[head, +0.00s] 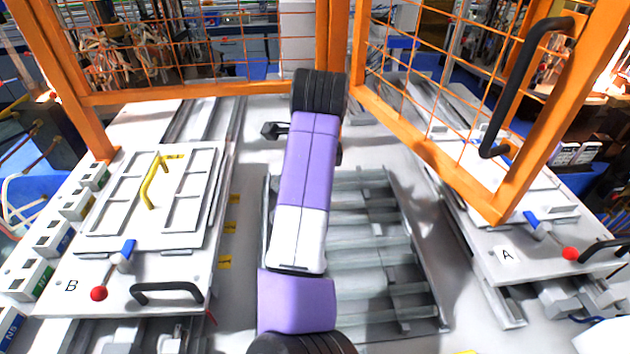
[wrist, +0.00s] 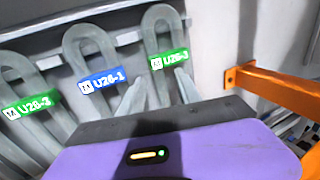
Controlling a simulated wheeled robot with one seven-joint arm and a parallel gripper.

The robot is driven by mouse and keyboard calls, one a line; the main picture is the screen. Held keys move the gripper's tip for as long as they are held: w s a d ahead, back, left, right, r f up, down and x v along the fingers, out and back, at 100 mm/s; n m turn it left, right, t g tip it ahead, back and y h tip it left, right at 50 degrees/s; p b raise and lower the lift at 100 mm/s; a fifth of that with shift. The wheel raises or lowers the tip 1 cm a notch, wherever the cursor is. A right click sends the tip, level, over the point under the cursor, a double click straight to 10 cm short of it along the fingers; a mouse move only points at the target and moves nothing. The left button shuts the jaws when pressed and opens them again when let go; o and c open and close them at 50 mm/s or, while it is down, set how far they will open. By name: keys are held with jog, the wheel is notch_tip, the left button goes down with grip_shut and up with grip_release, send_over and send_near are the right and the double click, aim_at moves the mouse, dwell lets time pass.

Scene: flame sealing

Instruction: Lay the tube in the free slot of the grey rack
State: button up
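Several grey U-shaped tubes hang side by side in the wrist view, bends up. Their tags read U20-2 on green (wrist: 30,103), U20-1 on blue (wrist: 100,80) and U20-3 on green (wrist: 170,59). My gripper (wrist: 158,92) points at them with its two light fingers spread, near the lower part of the U20-3 tube (wrist: 163,25). I cannot tell whether the fingers touch it. The grey rack (head: 378,262), with several crosswise bars, lies flat in the middle of the head view, partly hidden by my arm. My gripper is hidden in the head view.
Plate B (head: 60,300) with a yellow bent piece (head: 152,185) lies left of the rack. Plate A (head: 500,240) lies right. Orange mesh fencing (head: 180,92) borders the back and right. An orange bar (wrist: 275,88) stands right of my gripper in the wrist view.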

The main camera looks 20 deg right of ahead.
jog(key=v, duration=0.7)
jog(key=shift+r+b, duration=0.35)
jog(key=shift+r, duration=0.05)
jog(key=shift+s, duration=0.15)
